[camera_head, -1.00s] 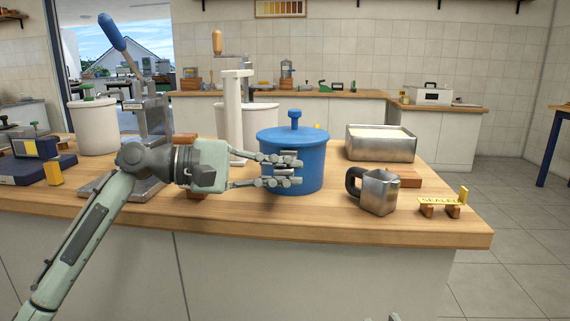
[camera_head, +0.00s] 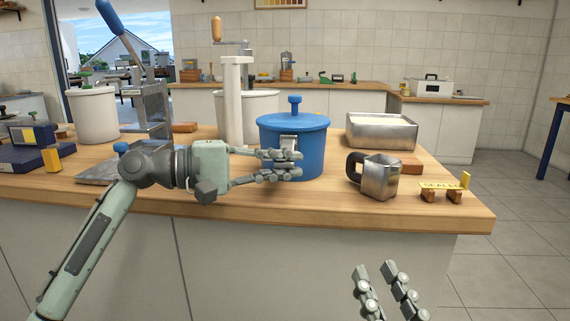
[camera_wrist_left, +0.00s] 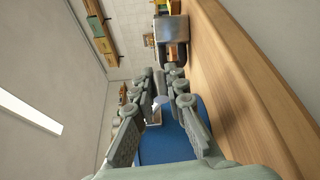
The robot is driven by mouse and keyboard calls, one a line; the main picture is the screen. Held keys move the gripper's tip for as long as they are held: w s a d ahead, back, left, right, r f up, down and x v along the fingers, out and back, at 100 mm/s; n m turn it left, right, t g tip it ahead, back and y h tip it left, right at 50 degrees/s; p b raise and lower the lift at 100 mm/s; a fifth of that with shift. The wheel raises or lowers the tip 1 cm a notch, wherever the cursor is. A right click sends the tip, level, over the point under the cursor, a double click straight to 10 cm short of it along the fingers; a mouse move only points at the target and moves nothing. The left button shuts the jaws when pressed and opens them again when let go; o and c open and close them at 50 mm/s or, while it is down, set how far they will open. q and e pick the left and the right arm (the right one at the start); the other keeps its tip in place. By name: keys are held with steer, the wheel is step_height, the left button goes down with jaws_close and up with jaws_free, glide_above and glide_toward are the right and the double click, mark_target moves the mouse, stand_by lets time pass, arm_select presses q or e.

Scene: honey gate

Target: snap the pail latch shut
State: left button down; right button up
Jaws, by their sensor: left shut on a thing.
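The blue pail (camera_head: 308,158) stands upright on the wooden counter, with its knobbed lid (camera_head: 294,118) on. A small metal latch (camera_head: 288,141) is on its front, just under the lid. My left gripper (camera_head: 284,165) reaches in from the left at the pail's front, shut on the latch, whose upper part shows above the fingers. The fingers hide its lower part, so I cannot tell whether it is snapped. The left wrist view shows the fingers with the blue pail (camera_wrist_left: 165,145) beyond. My right gripper (camera_head: 377,266) is open and empty, low in front of the counter.
A metal jug (camera_head: 380,178) and a yellow "SEALED" sign (camera_head: 443,187) on wooden blocks stand right of the pail. A metal tray (camera_head: 382,131) is behind them. A white column (camera_head: 238,100) and a white tub (camera_head: 93,115) stand to the left.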

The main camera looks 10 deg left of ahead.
arm_select(q)
steer(key=c, duration=1.5)
jaws_free()
steer(key=shift+c, duration=0.2)
steer(key=v, duration=1.2)
